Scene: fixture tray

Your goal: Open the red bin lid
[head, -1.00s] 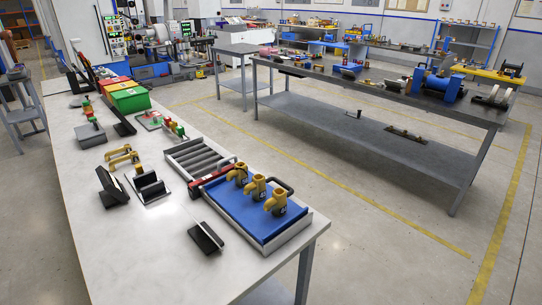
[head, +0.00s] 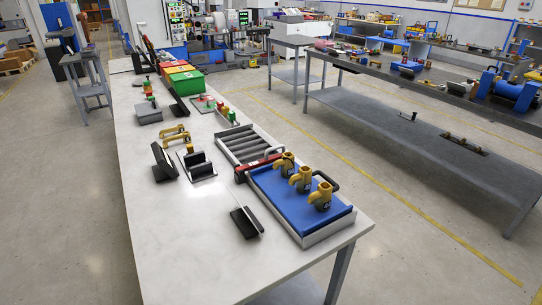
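Three small coloured bins stand in a row at the far end of the long white workbench (head: 185,235). The green bin (head: 188,83) is nearest, with a yellow-topped bin (head: 179,70) behind it. The red bin (head: 173,63) is behind these, small and partly hidden. Its top looks flat and covered, but I cannot clearly tell the lid's position. Neither of my grippers is in view, and nothing is touching the bins.
A blue tray (head: 290,205) with yellow pipe fittings sits near the bench's right corner. Dark angled stands, a grey roller tray (head: 247,146) and small fittings lie along the bench. Open floor lies left of it, and an aisle separates it from a grey table (head: 420,127) at right.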

